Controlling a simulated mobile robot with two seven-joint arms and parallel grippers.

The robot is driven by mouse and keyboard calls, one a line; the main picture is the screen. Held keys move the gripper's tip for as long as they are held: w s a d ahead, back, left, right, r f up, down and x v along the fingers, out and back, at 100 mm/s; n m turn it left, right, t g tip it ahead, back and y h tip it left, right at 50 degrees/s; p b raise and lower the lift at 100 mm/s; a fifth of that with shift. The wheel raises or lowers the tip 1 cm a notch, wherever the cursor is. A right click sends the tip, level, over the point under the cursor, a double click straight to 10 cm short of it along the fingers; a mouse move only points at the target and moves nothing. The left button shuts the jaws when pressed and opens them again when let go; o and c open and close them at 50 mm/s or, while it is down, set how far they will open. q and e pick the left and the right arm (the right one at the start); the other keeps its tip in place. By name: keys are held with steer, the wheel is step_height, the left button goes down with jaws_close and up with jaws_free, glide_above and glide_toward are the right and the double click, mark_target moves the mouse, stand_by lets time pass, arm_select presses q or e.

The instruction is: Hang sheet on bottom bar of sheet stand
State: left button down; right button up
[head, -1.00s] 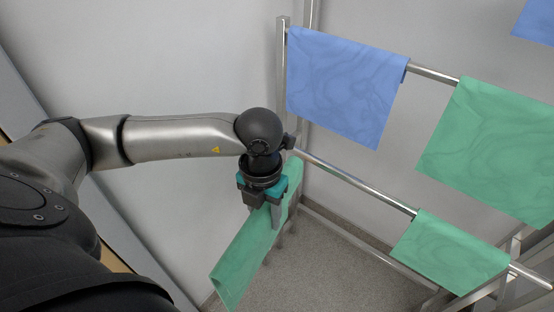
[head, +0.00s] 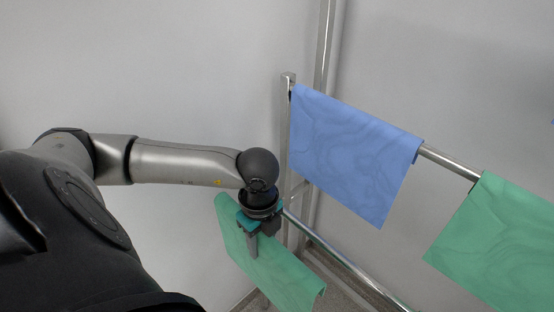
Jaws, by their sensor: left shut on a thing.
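My left gripper (head: 262,240) is shut on a green sheet (head: 290,284), which hangs down on both sides of the fingers. The gripper and sheet are in the lower middle of the head view, just left of the bottom bar (head: 342,260) of the sheet stand. The sheet lies roughly in line with this bar, sloping down to the right. The sheet's right end appears close to the bar; I cannot tell whether they touch. The stand's left upright (head: 286,160) rises just behind the gripper. My right gripper is not in view.
A blue sheet (head: 350,150) hangs on the upper bar (head: 448,163), above and right of the gripper. Another green sheet (head: 500,245) hangs further right on that bar. A pale wall (head: 130,70) stands behind. The visible stretch of the bottom bar is bare.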

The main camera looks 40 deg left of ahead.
mark_target(299, 222)
arm_select(q)
steer(key=shift+w, duration=0.75)
steer(key=shift+w+d+b, duration=0.15)
steer(key=shift+w+b, duration=0.45)
steer(key=shift+w, duration=1.1)
steer(key=shift+w+d+b, duration=0.15)
steer(key=shift+w+b, duration=0.5)
steer(key=shift+w, duration=1.05)
steer(key=shift+w+d+b, duration=0.15)
steer(key=shift+w+b, duration=0.45)
steer(key=shift+w, duration=1.1)
steer(key=shift+w+f, duration=0.1)
steer(key=shift+f, duration=0.1)
steer(key=shift+f+b, duration=2.4)
steer(key=shift+f, duration=0.85)
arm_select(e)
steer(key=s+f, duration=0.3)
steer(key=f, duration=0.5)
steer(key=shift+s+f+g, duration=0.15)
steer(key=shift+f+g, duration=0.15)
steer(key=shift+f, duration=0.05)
